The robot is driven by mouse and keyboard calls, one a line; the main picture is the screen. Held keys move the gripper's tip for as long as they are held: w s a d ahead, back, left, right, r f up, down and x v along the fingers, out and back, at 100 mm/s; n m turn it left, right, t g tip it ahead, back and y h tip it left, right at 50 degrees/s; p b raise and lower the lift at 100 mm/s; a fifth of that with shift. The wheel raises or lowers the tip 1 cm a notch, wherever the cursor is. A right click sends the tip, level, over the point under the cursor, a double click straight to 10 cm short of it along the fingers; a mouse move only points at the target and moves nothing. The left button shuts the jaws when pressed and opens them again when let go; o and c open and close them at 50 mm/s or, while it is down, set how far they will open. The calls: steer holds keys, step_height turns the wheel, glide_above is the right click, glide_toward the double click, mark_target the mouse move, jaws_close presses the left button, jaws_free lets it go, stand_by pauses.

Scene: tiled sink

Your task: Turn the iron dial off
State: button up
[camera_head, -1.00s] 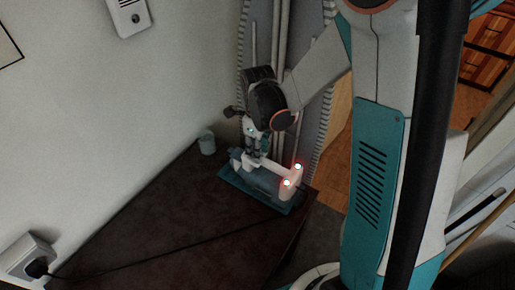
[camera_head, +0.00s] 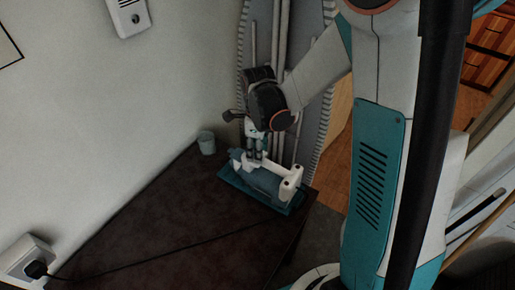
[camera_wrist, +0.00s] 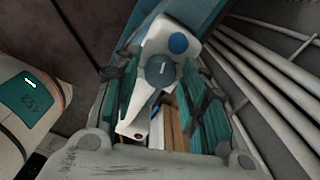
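The white and blue iron (camera_head: 284,185) lies on a flat blue base (camera_head: 236,182) near the table's right corner. My gripper (camera_head: 256,153) points down over the iron. In the wrist view its teal-padded fingers (camera_wrist: 157,76) stand apart on both sides of the dial, with visible gaps. I cannot tell how high the fingertips are above it.
A small pale cup (camera_head: 207,142) stands on the dark table (camera_head: 150,215), left of the iron. A black cord crosses the table to a wall socket (camera_head: 25,256). An upright ironing board (camera_head: 325,110) is behind my arm. The table's left part is otherwise clear.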

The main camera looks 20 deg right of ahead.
stand_by(0.3)
step_height(320, 180, up, 12)
stand_by(0.6)
steer(key=f+n, duration=0.4)
steer(key=n, duration=0.5)
steer(key=f+n, duration=0.4)
steer(key=n, duration=0.6)
steer(key=f+n, duration=0.4)
steer(key=n, duration=0.6)
steer(key=shift+w+a, duration=0.1)
steer(key=shift+w, duration=0.1)
steer(key=shift+p, duration=0.3)
